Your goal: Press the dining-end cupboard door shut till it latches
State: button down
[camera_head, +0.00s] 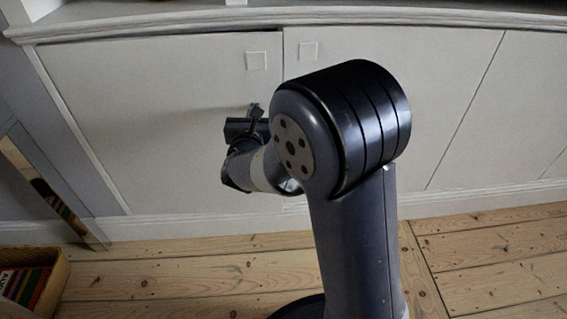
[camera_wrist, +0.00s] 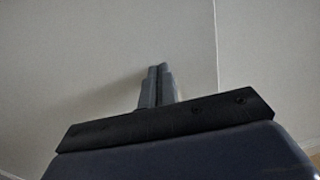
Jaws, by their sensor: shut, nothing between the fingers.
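The white cupboard has a left door (camera_head: 150,120) with a small square knob (camera_head: 256,61), and a right door (camera_head: 440,90) with its own square knob (camera_head: 308,52). Which one is the dining-end door I cannot tell. My gripper (camera_head: 254,108) is shut and empty, at the left door's face below its knob, near the seam. In the wrist view the closed fingertips (camera_wrist: 158,70) point at the left door (camera_wrist: 90,60), just left of the vertical seam. They look very close to it; contact is unclear. The left door looks nearly flush. My arm hides the lower seam.
A further panel (camera_head: 530,110) lies to the right beyond a slanting seam. A wicker basket (camera_head: 52,283) holding books stands on the floorboards at lower left, near a wood-edged frame (camera_head: 50,190). The floor in front of the left door is mostly clear.

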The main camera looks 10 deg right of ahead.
jog(key=shift+w+d, duration=0.2)
jog(key=shift+w, duration=0.8)
jog(key=shift+w+d, duration=0.15)
jog(key=shift+w, duration=0.85)
jog(key=s+a+b, duration=0.1)
jog(key=s+a, duration=0.1)
jog(key=s, duration=1.1)
jog(key=shift+w, duration=0.1)
dwell(0.4)
jog(key=w+d, duration=0.2)
jog(key=w, duration=1)
jog(key=shift+w+p, duration=0.3)
jog(key=shift+w, duration=0.05)
